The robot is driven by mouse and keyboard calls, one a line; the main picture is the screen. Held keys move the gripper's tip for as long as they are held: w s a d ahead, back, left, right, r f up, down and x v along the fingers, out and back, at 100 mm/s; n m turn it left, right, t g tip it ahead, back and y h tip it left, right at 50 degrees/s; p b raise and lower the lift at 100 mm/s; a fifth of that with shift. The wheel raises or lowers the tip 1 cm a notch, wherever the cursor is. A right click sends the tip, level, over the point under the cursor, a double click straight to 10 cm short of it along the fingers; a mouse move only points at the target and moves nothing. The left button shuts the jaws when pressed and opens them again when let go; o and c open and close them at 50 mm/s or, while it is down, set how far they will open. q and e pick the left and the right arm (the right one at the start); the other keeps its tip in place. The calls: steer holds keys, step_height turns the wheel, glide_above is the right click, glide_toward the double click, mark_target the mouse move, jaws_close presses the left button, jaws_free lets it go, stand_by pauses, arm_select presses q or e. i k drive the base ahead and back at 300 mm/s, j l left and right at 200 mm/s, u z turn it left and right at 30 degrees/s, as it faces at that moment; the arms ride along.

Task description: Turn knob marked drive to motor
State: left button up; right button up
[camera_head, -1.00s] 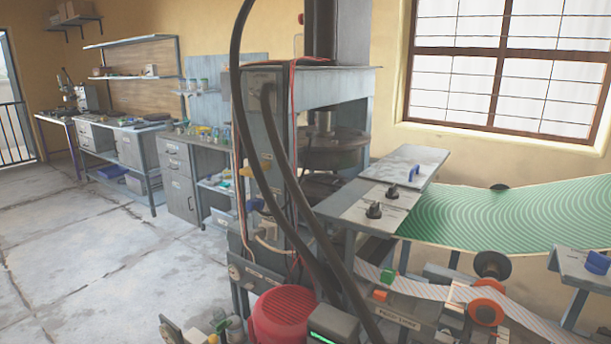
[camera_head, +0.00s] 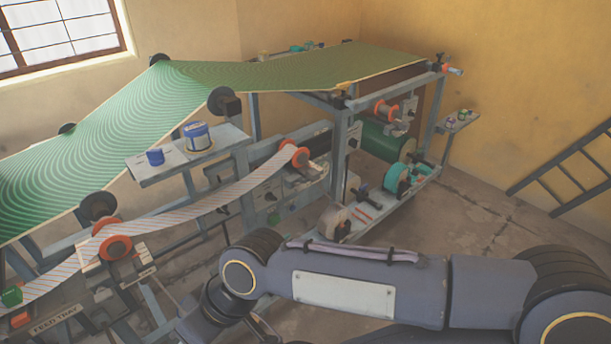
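I cannot make out a knob marked drive in the head view now. Small dark knobs and handles show on the machine's lower frame, such as a dark handle (camera_head: 361,193) near the front leg, but their markings are too small to read. My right arm crosses the lower right of the view. My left arm and gripper are out of view.
A green patterned sheet (camera_head: 110,120) runs over rollers across the machine. A striped strip (camera_head: 210,205) runs below it. A small shelf (camera_head: 170,172) holds a blue-and-white tub (camera_head: 198,137). A ladder (camera_head: 570,170) leans at the right wall.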

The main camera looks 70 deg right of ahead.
mark_target(269, 196)
steer(key=z, duration=2.25)
steer(key=i+u, duration=0.15)
steer(key=i, duration=0.5)
